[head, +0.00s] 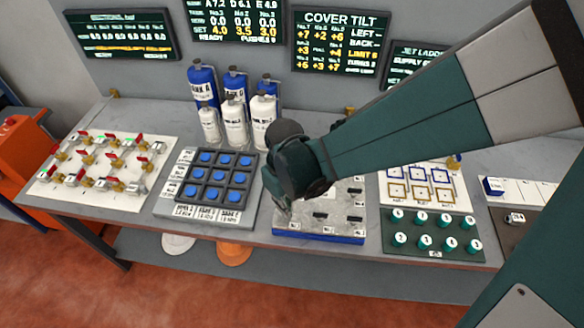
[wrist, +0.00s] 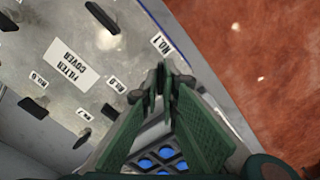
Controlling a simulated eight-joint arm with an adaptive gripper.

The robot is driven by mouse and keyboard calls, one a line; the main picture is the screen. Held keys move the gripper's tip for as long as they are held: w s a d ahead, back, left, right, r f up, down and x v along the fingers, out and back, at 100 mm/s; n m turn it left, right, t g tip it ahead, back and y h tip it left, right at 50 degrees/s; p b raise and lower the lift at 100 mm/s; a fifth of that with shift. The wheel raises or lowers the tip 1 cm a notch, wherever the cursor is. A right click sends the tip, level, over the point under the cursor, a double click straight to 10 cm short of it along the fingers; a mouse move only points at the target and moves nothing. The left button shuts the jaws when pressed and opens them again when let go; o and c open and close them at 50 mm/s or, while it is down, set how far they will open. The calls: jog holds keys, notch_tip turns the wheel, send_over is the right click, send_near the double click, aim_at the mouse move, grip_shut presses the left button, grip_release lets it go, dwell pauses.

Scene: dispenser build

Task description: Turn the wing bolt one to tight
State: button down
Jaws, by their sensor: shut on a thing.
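The filter cover (wrist: 60,45) is a grey metal plate with printed labels and several dark wing bolts; it also shows in the head view (head: 345,222) on a blue base, partly hidden by my arm. My gripper (wrist: 161,84) points down at the cover's corner beside the NO.1 label (wrist: 160,42). Its fingers are closed on wing bolt one (wrist: 160,76), which they mostly hide. In the head view my gripper (head: 283,210) is at the cover's front left corner. Other wing bolts (wrist: 102,17) stand apart from my fingers. The COVER TILT screen (head: 340,40) shows yellow numbers.
A blue-button pad (head: 208,180) lies close left of the cover, with white and blue bottles (head: 233,120) behind it. A board with red-handled valves (head: 100,165) is at far left. A green knob panel (head: 432,235) is to the right. The bench's front edge is near.

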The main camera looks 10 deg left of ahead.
jog(key=m+b, duration=0.1)
jog(key=m, duration=0.3)
jog(key=shift+f+m, duration=0.1)
jog(key=shift+m, duration=0.2)
jog(key=m+b, duration=0.1)
jog(key=m, duration=0.3)
jog(key=shift+b, duration=0.3)
jog(key=c, duration=2.6)
grip_release()
jog(key=shift+r, duration=0.2)
jog(key=shift+r, duration=5.9)
